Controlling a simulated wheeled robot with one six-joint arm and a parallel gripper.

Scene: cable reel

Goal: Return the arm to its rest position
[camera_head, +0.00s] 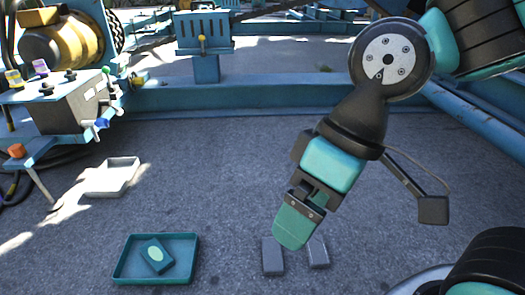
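My arm comes in from the upper right and bends at a dark round joint with a pale disc. It then reaches down and left to the lower middle of the view. My gripper (295,262) is at its end, below the teal wrist parts. Its two grey fingers are apart, with only grey ground showing between them, so it looks open and empty. It is to the right of the teal tray and clear of it. The upper part of the fingers is hidden behind the teal wrist end.
A teal tray (122,277) holds a small teal block (156,256) with a pale oval. A white tray (128,177) lies behind it. A control box (66,106) with knobs stands left, a blue lever box (203,32) behind. A blue beam (270,94) crosses the back. Ground between is clear.

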